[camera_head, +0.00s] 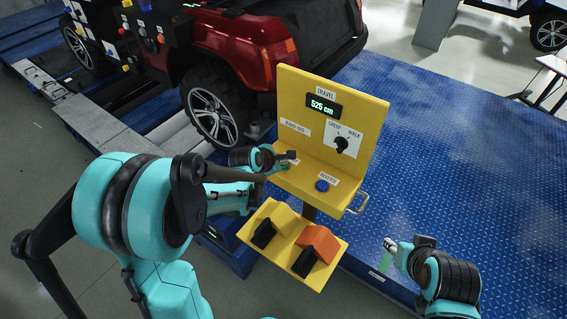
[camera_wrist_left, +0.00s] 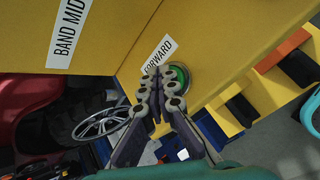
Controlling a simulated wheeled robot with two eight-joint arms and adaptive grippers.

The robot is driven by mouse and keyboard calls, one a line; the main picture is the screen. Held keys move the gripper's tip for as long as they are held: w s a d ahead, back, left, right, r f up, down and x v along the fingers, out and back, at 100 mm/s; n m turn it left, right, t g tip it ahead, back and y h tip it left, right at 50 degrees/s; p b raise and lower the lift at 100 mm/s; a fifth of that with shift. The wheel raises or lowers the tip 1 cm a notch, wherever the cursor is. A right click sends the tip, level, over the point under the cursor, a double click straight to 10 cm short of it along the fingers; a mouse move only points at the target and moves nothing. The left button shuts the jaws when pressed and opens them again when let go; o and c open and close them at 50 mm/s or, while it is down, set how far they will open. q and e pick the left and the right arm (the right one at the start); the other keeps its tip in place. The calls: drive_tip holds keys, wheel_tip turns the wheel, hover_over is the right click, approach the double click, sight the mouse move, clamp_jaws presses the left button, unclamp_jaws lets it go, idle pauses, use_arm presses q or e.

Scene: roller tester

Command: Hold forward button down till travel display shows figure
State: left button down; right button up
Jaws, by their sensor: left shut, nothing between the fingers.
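The yellow control stand (camera_head: 365,120) faces me with its travel display (camera_head: 323,107) lit and reading "525 cm". The green forward button (camera_wrist_left: 179,77) sits beside the "FORWARD" label (camera_wrist_left: 158,54) in the left wrist view. My left gripper (camera_wrist_left: 160,75) is shut and empty, with its fingertips over the button's left part. I cannot tell how far the button is pressed. In the head view the left gripper (camera_head: 289,160) reaches the panel's left side and mostly hides the button. My right gripper (camera_head: 391,246) is apart from the stand at lower right; its fingers are too small to judge.
The blue reverse button (camera_head: 322,186) is on the same ledge. A selector knob (camera_head: 341,144) is marked creep and walk. Pedals, one orange (camera_head: 318,241), sit below. A metal handle (camera_head: 360,203) sticks out at right. A red car (camera_head: 240,45) stands behind; blue floor plates (camera_head: 470,150) are clear.

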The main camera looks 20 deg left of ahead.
use_arm(q)
drive_tip(key=shift+r, duration=0.1)
idle(0.4)
drive_tip(key=shift+r+p, duration=0.65)
drive_tip(key=shift+r, duration=0.15)
wheel_tip(320, 180, up, 5)
drive_tip(key=p, duration=0.4)
idle(0.3)
